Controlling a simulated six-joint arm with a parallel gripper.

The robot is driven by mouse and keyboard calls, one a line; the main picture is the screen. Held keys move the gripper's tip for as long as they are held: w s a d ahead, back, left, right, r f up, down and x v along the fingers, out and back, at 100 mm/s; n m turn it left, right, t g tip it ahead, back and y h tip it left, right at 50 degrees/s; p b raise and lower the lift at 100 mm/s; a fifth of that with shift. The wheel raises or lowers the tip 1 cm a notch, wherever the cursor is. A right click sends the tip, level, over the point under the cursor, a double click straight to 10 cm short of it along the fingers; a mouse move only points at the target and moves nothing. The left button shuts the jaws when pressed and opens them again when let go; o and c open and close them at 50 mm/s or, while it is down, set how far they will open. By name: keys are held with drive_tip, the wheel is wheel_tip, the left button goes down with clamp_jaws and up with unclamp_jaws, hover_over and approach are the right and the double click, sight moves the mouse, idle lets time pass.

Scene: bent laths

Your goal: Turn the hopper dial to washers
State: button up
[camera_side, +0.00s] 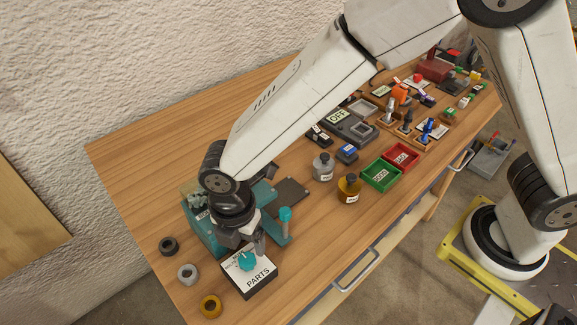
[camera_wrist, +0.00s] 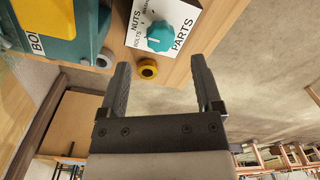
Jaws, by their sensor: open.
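The hopper dial is a teal knob (camera_side: 246,261) on the white top of a dark box (camera_side: 262,279) lettered PARTS. In the wrist view the knob (camera_wrist: 160,36) has a pale mark on its left side, towards the lettering BOLTS and NUTS. A third word at the top edge is cut off, and I cannot tell the exact setting. My gripper (camera_side: 258,246) is just above and beside the knob in the side view. In the wrist view my gripper (camera_wrist: 160,65) is open and empty, its fingertips short of the knob and apart from it.
Black, grey and yellow rings (camera_side: 210,306) lie at the left edge. Bottles (camera_side: 349,187), a green tray (camera_side: 381,175) and a red tray (camera_side: 402,157) stand further right.

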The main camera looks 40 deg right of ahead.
sight(248, 258)
drive_tip(key=shift+f, duration=2.7)
clamp_jaws()
drive_tip(key=shift+m, duration=0.4)
drive_tip(key=m, duration=0.4)
drive_tip(key=shift+s+d, duration=0.1)
drive_tip(key=m, duration=0.5)
